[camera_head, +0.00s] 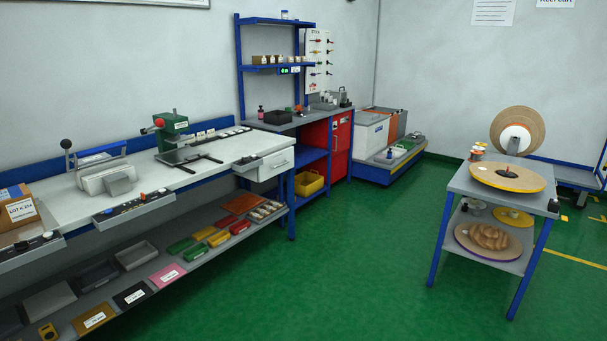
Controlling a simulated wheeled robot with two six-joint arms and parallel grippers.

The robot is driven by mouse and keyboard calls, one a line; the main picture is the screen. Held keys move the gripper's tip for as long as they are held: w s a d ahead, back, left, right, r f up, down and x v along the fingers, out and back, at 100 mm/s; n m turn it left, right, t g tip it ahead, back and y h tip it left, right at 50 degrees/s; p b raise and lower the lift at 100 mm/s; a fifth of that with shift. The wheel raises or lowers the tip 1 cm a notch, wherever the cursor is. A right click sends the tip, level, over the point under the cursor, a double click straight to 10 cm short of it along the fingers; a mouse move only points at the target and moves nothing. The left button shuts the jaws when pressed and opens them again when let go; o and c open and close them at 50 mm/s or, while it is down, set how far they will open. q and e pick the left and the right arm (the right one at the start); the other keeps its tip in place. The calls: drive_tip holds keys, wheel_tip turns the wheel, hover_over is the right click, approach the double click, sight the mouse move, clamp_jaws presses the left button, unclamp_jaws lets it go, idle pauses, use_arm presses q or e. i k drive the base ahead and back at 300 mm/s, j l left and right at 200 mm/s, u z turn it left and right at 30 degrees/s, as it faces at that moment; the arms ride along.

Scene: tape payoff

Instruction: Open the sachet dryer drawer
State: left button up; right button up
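A white drawer front (276,165) sits under the right end of the long white workbench (225,148) and looks shut. I cannot tell from its small label whether it is the sachet dryer drawer. A red cabinet (341,142) under the grey counter further back also has a closed front; its markings are too small to read. Neither of my grippers is in view.
A green press (171,130) and a grey sealer (104,172) stand on the workbench. A yellow bin (309,183) sits on the shelf below the counter. A blue-legged cart (457,181) with reels stands at the right. The green floor (340,255) between is clear.

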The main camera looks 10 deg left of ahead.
sight(274, 164)
drive_tip(key=i+j+u, duration=0.2)
drive_tip(key=i, duration=1.05)
drive_tip(key=i+j+u, duration=0.15)
drive_tip(key=i, duration=1.1)
